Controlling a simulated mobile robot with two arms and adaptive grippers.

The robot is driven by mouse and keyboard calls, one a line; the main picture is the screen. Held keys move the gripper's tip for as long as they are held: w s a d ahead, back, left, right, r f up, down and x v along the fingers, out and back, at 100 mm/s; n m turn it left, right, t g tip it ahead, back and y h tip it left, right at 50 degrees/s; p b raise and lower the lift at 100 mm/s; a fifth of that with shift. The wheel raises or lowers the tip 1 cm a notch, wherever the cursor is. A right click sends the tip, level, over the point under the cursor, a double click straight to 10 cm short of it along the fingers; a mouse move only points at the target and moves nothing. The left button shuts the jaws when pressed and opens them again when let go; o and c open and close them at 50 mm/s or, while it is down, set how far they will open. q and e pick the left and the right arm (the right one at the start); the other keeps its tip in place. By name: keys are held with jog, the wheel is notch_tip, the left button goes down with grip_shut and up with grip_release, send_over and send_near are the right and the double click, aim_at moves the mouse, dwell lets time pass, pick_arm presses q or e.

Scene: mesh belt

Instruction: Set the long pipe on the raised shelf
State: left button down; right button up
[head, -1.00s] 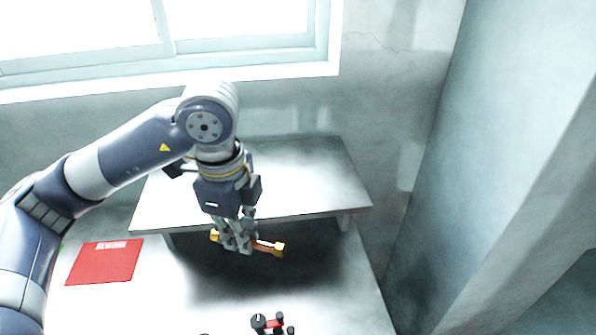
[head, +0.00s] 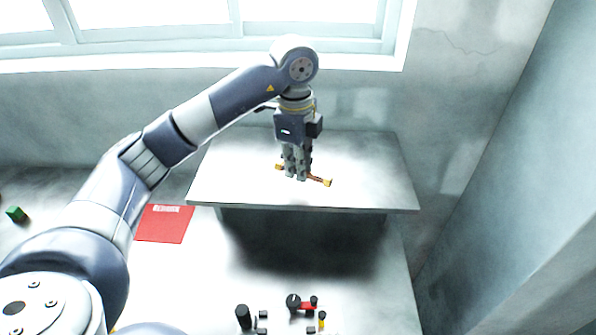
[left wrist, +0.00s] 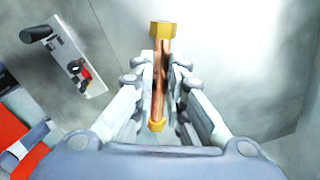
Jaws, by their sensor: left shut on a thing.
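The long pipe is a copper-coloured tube (head: 317,179) with brass-yellow ends. My left gripper (head: 297,177) is shut on it near its middle, with an end showing on each side of the fingers. In the left wrist view the pipe (left wrist: 163,65) runs between the two fingers (left wrist: 160,95). The raised shelf (head: 240,185) is a pale board on supports at the back of the table. In the head view the pipe and fingertips appear over the shelf top; whether the pipe touches it I cannot tell. My right gripper is not in view.
A red sheet (head: 163,225) lies on the table left of the shelf. Black fittings, one with a red part (head: 306,306), stand near the front. A wall stands to the right. The shelf top around the pipe is clear.

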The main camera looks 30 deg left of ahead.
pick_arm(q)
notch_tip(320, 180, down, 2)
jog(key=shift+a+f+p, duration=0.1)
jog(key=shift+f+p, duration=0.15)
jog(key=shift+p, duration=0.6)
jog(key=shift+f, duration=0.5)
jog(key=shift+f, duration=0.15)
jog(key=c, duration=1.6)
grip_release()
